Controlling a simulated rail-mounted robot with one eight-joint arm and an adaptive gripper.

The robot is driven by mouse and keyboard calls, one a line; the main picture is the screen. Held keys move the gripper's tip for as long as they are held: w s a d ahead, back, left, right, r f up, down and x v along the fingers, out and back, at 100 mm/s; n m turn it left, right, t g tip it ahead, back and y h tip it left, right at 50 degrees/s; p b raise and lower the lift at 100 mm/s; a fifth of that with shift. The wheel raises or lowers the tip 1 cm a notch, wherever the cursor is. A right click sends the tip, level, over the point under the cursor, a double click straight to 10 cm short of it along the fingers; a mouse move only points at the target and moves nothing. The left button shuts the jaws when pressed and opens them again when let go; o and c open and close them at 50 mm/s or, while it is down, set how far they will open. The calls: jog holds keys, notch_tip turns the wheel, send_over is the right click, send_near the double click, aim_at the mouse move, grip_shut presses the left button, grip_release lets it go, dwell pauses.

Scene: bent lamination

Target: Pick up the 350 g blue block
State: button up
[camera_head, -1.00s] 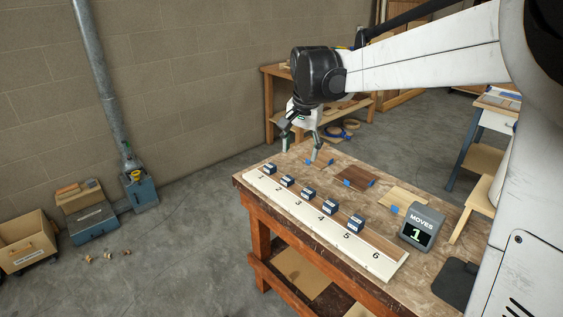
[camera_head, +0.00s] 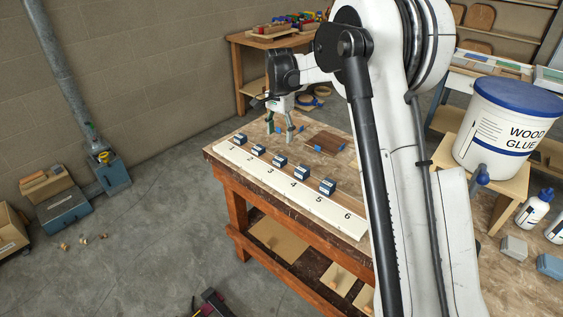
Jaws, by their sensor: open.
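Several small dark blue blocks with white labels stand in a row on a pale board (camera_head: 346,226) numbered 1 to 6. They stand at slot 1 (camera_head: 240,139), slot 2 (camera_head: 258,150), slot 3 (camera_head: 280,161), slot 4 (camera_head: 302,172) and slot 5 (camera_head: 327,186). Slot 6 is bare. The labels are too small to read, so I cannot tell which block is 350 g. My gripper (camera_head: 279,131) points down, open and apparently empty, behind the row near slots 2 and 3. Its height above the bench is hard to tell.
The board lies along the front edge of a wooden workbench (camera_head: 213,155). A dark wood panel (camera_head: 324,142) lies behind the row. My arm hides the bench's right part. At right stand a wood glue bucket (camera_head: 505,125) and a white bottle (camera_head: 535,208). The left floor is mostly clear.

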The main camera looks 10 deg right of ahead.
aim_at(280, 158)
notch_tip(280, 158, down, 11)
jog(key=shift+f, duration=0.2)
grip_shut()
dwell(0.7)
